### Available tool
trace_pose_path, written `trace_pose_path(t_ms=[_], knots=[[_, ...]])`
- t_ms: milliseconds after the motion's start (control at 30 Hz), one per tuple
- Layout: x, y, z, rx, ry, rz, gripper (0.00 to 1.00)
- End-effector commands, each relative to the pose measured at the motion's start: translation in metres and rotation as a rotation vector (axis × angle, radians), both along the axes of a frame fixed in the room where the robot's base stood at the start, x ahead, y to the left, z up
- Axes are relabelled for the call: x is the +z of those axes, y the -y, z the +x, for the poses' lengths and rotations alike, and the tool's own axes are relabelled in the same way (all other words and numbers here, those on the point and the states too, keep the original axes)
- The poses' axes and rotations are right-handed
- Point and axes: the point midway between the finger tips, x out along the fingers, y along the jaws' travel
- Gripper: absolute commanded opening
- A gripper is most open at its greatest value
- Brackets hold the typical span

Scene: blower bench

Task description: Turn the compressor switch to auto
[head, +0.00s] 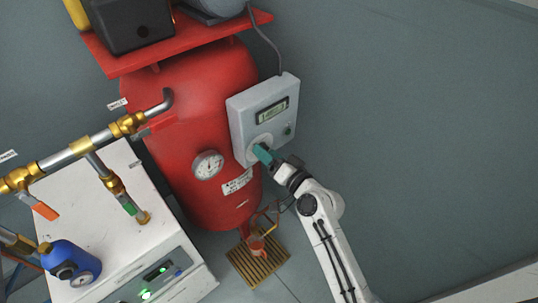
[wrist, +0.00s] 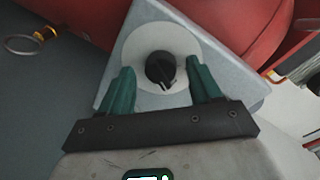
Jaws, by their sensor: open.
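The compressor switch is a black rotary knob (wrist: 160,67) on a round white plate (wrist: 185,45), seen in the wrist view. A small pale mark shows at its lower edge; no position labels are readable. The plate is on the grey control box (head: 262,112) on the front of the red tank (head: 190,110). My gripper (wrist: 162,74) is open, with one teal finger on each side of the knob and a visible gap on both sides. In the head view my gripper (head: 262,153) is at the box's lower part and hides the knob.
A pressure gauge (head: 207,164) is on the tank left of the box. A white cabinet (head: 95,215) with brass-fitted pipes stands at left. A wooden slatted grate (head: 258,262) lies below the tank. The space right of the box is clear.

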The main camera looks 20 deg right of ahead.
Motion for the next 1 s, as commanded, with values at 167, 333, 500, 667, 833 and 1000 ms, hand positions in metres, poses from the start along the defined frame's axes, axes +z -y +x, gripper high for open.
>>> trace_pose_path(t_ms=[167,333,500,667,833,1000], knots=[[0.000,0.000,-0.002,0.001,-0.001,0.000,0.64],[-0.001,0.005,-0.019,0.000,-0.001,0.000,0.64],[0.001,0.015,-0.051,-0.001,-0.001,0.000,0.64],[0.003,0.022,-0.079,-0.001,-0.001,0.000,0.64],[0.005,0.028,-0.097,0.000,0.000,0.000,0.64],[0.006,0.030,-0.104,0.001,0.000,-0.001,0.64]])
